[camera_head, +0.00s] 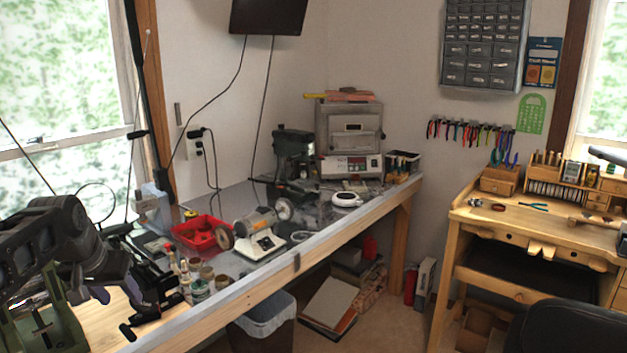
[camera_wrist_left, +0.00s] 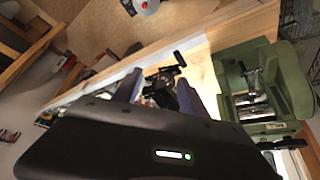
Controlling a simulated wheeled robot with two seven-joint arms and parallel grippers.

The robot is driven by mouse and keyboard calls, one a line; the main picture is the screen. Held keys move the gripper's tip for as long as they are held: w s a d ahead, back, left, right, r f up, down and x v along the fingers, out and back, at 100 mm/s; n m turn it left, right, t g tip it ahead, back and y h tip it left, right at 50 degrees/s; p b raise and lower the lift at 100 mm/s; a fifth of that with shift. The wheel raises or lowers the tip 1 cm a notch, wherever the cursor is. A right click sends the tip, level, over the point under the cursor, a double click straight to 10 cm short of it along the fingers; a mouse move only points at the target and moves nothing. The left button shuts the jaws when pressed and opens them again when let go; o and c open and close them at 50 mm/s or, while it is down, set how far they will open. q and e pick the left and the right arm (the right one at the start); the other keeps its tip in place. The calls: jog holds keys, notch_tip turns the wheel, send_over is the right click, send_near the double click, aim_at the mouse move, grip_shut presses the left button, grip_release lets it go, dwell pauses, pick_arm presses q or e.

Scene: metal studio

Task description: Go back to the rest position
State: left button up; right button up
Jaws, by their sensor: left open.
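My left arm comes in from the left in the head view. My left gripper (camera_head: 90,294) is above the left end of the long workbench, between a green machine and a black vise-like tool. In the left wrist view my left gripper (camera_wrist_left: 160,88) shows two purple-grey fingers spread apart with nothing held between them. The black tool (camera_wrist_left: 165,85) shows in the gap beyond the fingers; I cannot tell how far off it is. My right gripper is not in view.
The green machine (camera_wrist_left: 262,80) stands close beside the gripper. Small jars (camera_head: 200,291), a red tray (camera_head: 200,231) and a bench grinder (camera_head: 259,236) crowd the workbench (camera_head: 190,325). Windows are behind on the left. The floor (camera_head: 395,325) between workbench and wooden desk (camera_head: 520,222) is partly clear.

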pick_arm(q)
jog(key=w+d+f+t+h, duration=0.1)
jog(key=w+d+f+t, duration=0.1)
jog(key=w+d+f, duration=0.55)
jog(key=s+d+f+h, duration=0.1)
jog(key=d+f, duration=0.3)
jog(key=f, duration=0.3)
jog(key=s+d+f, duration=0.2)
jog(key=d+f, duration=0.2)
jog(key=f, duration=0.4)
jog(key=s+d+f+h, duration=0.1)
jog(key=d+f, duration=0.3)
jog(key=f, duration=0.3)
jog(key=s+d+f+g, duration=0.2)
jog(key=s+d+f, duration=0.3)
jog(key=s, duration=0.5)
jog(key=s+d+f+g+h, duration=0.1)
jog(key=s+d+f, duration=0.4)
jog(key=s, duration=0.5)
jog(key=s+d+f+g+h, duration=0.1)
jog(key=s+d+f+g, duration=0.2)
jog(key=s+f, duration=0.6)
jog(key=shift+s+d+g, duration=0.4)
jog(key=shift+s+d, duration=0.15)
jog(key=shift+d, duration=0.55)
jog(key=shift+a, duration=0.1)
